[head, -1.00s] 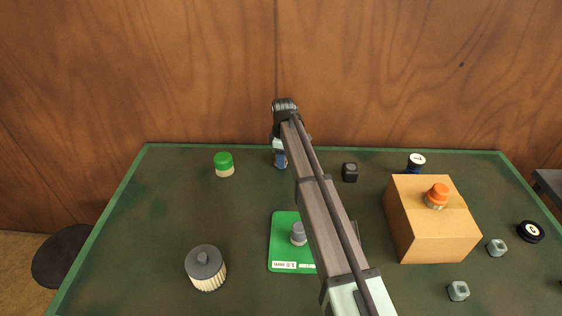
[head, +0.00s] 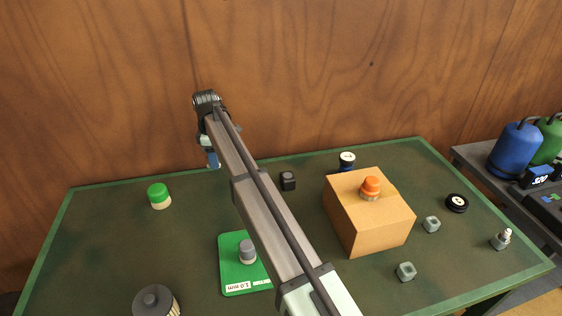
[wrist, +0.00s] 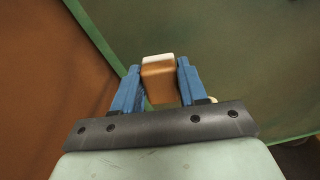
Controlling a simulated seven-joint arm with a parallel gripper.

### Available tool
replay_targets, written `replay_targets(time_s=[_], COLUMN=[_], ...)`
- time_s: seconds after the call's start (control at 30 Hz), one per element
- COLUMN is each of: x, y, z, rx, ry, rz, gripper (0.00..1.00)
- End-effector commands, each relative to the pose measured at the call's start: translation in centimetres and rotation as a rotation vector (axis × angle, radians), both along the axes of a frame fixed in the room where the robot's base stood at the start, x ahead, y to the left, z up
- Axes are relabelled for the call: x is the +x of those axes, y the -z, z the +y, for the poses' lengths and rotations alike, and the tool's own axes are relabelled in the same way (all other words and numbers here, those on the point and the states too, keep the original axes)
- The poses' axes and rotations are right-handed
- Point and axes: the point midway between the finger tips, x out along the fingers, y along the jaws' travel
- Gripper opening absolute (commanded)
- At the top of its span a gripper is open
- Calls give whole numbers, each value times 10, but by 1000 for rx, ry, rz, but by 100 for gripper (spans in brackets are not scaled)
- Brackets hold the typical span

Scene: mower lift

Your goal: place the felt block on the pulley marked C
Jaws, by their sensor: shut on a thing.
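My gripper (head: 213,160) is over the back edge of the green table in the head view, right of the green-capped jar. In the wrist view its blue fingers (wrist: 158,88) are shut on a brown block with a pale end, the felt block (wrist: 160,82). The block is hidden in the head view. A black pulley with a white face (head: 457,203) lies at the right of the table. A second, dark-blue one with a white top (head: 347,161) stands at the back behind the cardboard box. Their markings are too small to read.
A cardboard box (head: 365,225) with an orange-capped jar on top stands right of centre. A green card (head: 232,276), a black cube (head: 288,181), a green-capped jar (head: 159,196) and grey nuts (head: 405,271) also lie on the table. A side bench (head: 480,165) holds gas bottles.

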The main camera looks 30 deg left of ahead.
Motion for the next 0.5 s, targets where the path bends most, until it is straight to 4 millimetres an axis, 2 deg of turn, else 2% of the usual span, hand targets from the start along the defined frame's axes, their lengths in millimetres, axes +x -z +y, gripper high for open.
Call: replay_targets(time_s=[0.17, 0.27, 0.37, 0.5], x=[3, 15, 38, 84], y=[-3, -3, -3, -4], z=[-2, -10, -25, -59], rx=[0, 0, 0, 1], ry=[4, 20, 50, 113], rz=[0, 0, 0, -1], gripper=[12, 12, 12, 12])
